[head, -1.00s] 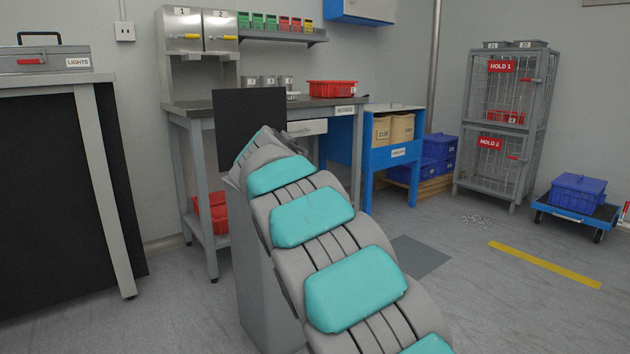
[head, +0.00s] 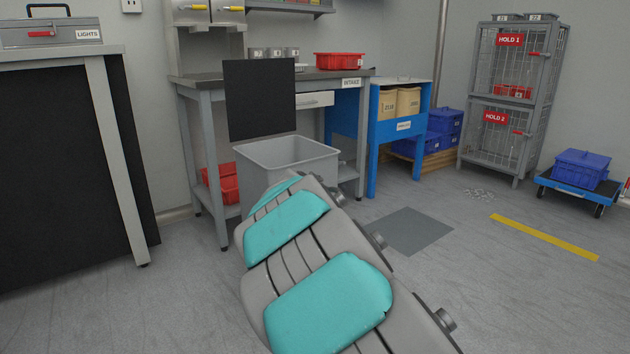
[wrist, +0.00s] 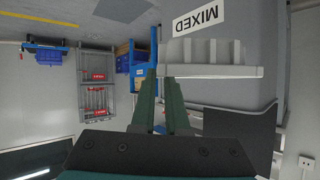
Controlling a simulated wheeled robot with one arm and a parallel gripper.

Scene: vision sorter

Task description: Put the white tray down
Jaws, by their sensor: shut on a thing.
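The white tray (wrist: 215,72) is a pale piece with a flat edge and several upright ridges, in the wrist view. My gripper (wrist: 163,78), with dark green fingers, is shut on the tray at its left end in that picture. The wrist view is upside down. A white label reading MIXED (wrist: 195,18) is close to the tray there. In the head view my arm hides the gripper and the held tray. I cannot tell whether the tray touches anything beneath it.
An open grey bin (head: 287,155) stands before the intake bench (head: 205,84), with a black panel (head: 260,100) at its back. A red crate (head: 338,60) is on the bench. A blue cabinet (head: 385,150) and wire cages (head: 508,100) stand right. Floor at right is mostly clear.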

